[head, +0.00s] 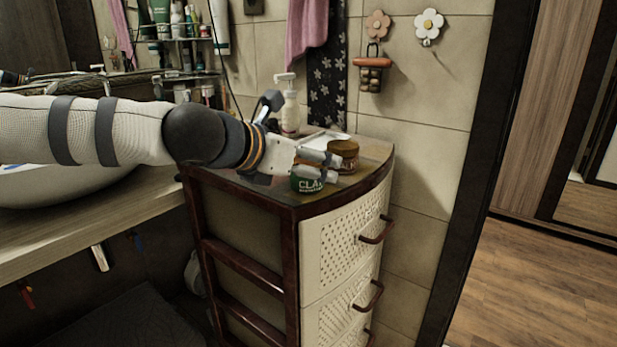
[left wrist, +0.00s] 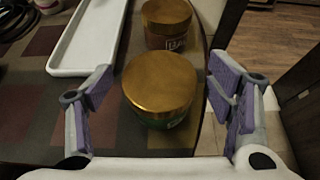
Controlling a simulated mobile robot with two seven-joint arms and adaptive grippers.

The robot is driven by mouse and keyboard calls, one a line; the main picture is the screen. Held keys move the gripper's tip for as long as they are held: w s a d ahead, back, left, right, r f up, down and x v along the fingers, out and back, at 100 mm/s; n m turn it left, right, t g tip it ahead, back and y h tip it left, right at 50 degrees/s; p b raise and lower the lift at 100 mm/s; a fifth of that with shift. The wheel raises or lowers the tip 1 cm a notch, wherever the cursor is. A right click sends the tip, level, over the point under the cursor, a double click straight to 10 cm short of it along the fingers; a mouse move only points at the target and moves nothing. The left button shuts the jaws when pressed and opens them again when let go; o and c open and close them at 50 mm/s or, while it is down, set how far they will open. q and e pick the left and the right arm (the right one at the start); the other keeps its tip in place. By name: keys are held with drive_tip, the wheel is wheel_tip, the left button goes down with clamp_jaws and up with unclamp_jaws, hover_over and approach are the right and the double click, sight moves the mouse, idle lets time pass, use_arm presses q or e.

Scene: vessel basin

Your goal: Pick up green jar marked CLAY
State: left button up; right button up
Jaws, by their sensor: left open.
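The green jar marked CLAY (head: 308,185) stands upright on top of the drawer cabinet, near its front left edge. My left gripper (head: 322,165) is just above it and hides its upper part in the head view. In the left wrist view the jar's gold lid (left wrist: 160,82) shows between the two open fingers of my left gripper (left wrist: 162,105), with a gap on each side. The fingers do not appear to touch the jar. My right gripper is in neither view.
A brown jar with a gold lid (head: 343,154) stands close behind the green jar. A white tray (left wrist: 88,40) lies beside them, and a white pump bottle (head: 290,110) stands at the back. The cabinet top (head: 374,156) ends in a curved edge.

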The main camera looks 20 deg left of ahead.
use_arm(q)
drive_tip(key=shift+w+d+f, duration=0.1)
drive_tip(key=shift+w+f, duration=0.15)
drive_tip(key=shift+r, duration=0.15)
drive_tip(key=c, duration=1.4)
